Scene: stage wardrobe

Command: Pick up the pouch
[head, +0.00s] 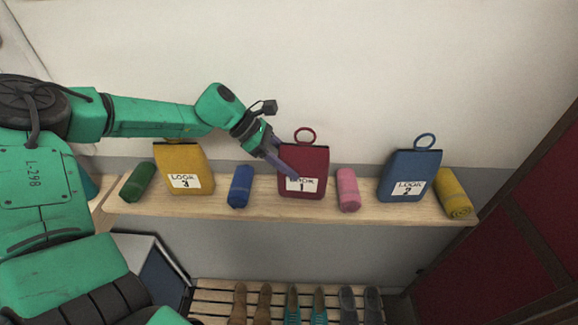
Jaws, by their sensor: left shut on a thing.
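A red pouch (311,165) with a ring on top and a white label reading "LOOK 1" sits on the wooden shelf (260,208). My left gripper (283,163) comes in from the left and is shut on the red pouch at its upper left, with a finger across its front. The finger partly covers the label. A yellow pouch (180,161) labelled "LOOK 3" stands to the left, its top behind my arm. A blue pouch (412,168) labelled "LOOK 2" stands to the right. My right gripper is not in view.
A slatted rack (215,295) with several shoes is below.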

